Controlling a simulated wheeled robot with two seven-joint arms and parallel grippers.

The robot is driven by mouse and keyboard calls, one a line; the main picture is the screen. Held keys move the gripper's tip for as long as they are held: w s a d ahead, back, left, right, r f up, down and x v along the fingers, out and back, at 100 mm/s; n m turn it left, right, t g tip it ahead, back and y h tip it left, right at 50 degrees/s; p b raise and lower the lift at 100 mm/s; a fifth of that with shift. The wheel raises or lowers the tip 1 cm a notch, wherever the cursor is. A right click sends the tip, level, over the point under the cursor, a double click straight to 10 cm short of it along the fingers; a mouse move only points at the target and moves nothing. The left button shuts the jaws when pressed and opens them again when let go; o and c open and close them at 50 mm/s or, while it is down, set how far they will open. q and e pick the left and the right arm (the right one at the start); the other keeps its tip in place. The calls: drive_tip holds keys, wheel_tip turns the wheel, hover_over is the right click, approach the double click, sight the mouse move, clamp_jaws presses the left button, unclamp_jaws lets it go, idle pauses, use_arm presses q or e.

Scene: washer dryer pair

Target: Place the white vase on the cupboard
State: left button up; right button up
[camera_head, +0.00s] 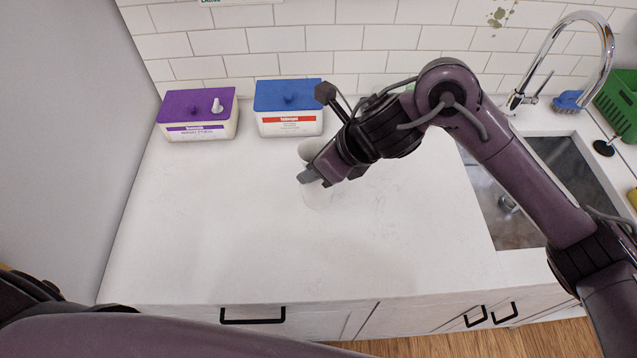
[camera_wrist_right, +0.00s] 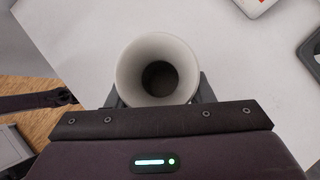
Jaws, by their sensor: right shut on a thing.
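The white vase (camera_head: 317,194) is upright on or just above the white countertop, in the middle of the head view. My right gripper (camera_head: 308,177) reaches in from the right and is shut on the vase, covering part of it. In the right wrist view I look down into the vase's round, flared mouth (camera_wrist_right: 158,70), with the finger pads on both sides below the rim. I cannot tell whether the vase's base touches the counter. The white counter cupboard (camera_head: 335,322) has black handles along its front. My left gripper is not seen; only part of my left arm shows at the lower left.
A purple-lidded box (camera_head: 198,115) with a small white piece on its lid and a blue-lidded box (camera_head: 289,107) stand by the tiled wall. A sink (camera_head: 505,205) with a chrome faucet (camera_head: 556,40) and a green rack (camera_head: 618,105) are right. The counter's left and front are clear.

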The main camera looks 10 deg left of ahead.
sight(319, 187)
wheel_tip(319, 187, down, 7)
drive_tip(key=shift+f+p, duration=0.1)
drive_tip(key=shift+p, duration=0.35)
drive_tip(key=o, duration=1.2)
drive_tip(key=shift+d, duration=0.1)
